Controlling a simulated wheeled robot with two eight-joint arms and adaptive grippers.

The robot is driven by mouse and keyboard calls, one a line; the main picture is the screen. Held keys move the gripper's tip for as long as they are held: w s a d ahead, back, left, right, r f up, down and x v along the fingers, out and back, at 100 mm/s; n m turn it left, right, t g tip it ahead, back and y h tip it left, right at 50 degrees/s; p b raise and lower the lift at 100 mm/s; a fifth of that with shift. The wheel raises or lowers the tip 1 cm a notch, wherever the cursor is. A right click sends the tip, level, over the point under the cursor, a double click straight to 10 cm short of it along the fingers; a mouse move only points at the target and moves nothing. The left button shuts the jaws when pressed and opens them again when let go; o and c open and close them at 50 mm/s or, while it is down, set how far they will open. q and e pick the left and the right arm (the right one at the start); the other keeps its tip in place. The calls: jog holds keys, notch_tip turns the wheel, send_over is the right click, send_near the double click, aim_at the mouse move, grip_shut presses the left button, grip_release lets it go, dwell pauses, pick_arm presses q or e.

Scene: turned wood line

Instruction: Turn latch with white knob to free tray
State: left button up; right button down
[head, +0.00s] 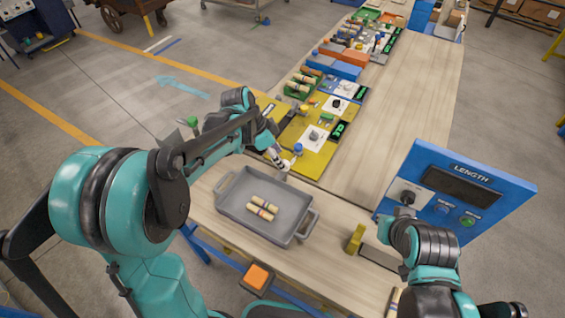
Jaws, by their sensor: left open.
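The grey tray (231,204) lies on the wooden table with two pale striped wooden pieces in it. My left gripper (284,165) is at the tray's far edge, pointing down, with its fingers open. A small white part shows close to its fingertips, but I cannot tell whether it is the latch's white knob or a part of the gripper. The latch itself is not clearly visible; the gripper may be hiding it. My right gripper (403,212) is in front of the blue panel at the right, and its fingers are too small and hidden to judge.
The blue LENGTH panel (480,190) has a display, a black knob and buttons. A yellow board (315,160) with a blue knob (298,149) lies beyond the tray. A yellow block (355,238) stands right of the tray. The long table (410,105) is clear along its right side.

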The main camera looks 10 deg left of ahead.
pick_arm(q)
jog(key=shift+b+x, duration=0.35)
jog(key=shift+x, duration=1.4)
jog(key=c, duration=1.2)
jog(key=shift+o, duration=0.2)
